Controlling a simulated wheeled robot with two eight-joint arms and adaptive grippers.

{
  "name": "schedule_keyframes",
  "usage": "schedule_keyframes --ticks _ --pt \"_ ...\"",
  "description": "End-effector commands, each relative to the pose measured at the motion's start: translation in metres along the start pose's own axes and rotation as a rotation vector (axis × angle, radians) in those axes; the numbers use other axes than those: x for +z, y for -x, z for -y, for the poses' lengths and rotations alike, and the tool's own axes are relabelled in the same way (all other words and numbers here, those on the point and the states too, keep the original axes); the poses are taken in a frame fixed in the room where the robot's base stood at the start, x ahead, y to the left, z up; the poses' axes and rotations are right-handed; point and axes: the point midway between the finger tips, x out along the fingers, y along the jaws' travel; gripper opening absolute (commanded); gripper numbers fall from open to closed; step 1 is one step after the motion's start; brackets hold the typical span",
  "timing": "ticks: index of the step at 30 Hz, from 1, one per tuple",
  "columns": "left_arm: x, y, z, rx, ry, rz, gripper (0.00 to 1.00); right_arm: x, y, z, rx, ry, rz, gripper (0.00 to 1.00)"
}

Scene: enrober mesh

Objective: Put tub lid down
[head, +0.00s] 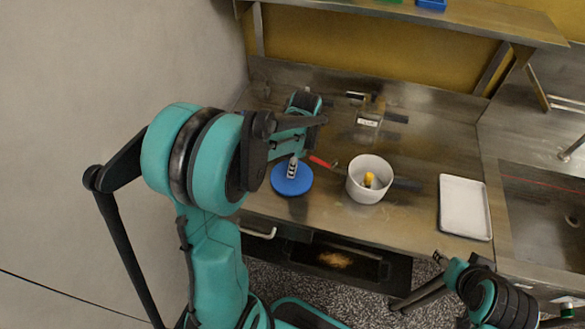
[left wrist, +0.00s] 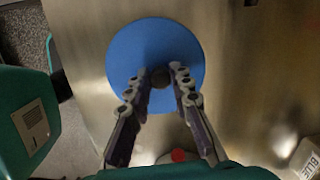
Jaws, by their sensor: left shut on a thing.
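The round blue tub lid (head: 291,180) is at the left part of the steel counter, flat side level. It also fills the upper middle of the left wrist view (left wrist: 140,45). My left gripper (left wrist: 160,76) is shut on the dark knob at the lid's middle, one finger on each side. I cannot tell whether the lid touches the counter or hangs just above it. The white tub (head: 358,190) stands open to the right of the lid, with a yellow thing (head: 369,179) inside. My right gripper (head: 440,259) is low at the right, away from the lid; its jaws are too small to read.
A red-handled tool (head: 322,162) lies between lid and tub. A white tray (head: 464,207) lies right of the tub, beside the sink (head: 545,215). A small labelled item (head: 368,122) stands behind. Bare counter (head: 415,150) shows between tub and tray.

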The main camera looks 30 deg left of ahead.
Motion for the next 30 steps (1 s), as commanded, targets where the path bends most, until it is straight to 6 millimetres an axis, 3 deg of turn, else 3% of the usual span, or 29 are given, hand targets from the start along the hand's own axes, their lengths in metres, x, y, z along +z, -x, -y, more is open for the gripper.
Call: schedule_keyframes --ticks 9,10,12,23,30 --pt "0.000 -0.003 0.000 0.000 0.000 0.000 0.00 0.002 -0.002 0.000 0.000 0.000 0.000 0.44" --pt "0.000 -0.002 0.000 0.000 0.000 0.000 0.29 0.001 -0.002 0.000 0.000 0.000 0.000 0.44" --pt "0.000 -0.002 0.000 0.000 0.000 0.000 0.42 0.001 -0.001 0.000 0.000 0.000 0.000 0.44" --pt "0.000 0.003 0.000 0.000 0.000 0.000 0.42 -0.002 0.002 0.000 0.000 0.000 0.000 0.44" --pt "0.001 0.048 0.000 0.000 -0.001 0.000 0.42 -0.011 0.015 0.000 0.000 0.000 0.000 0.44"
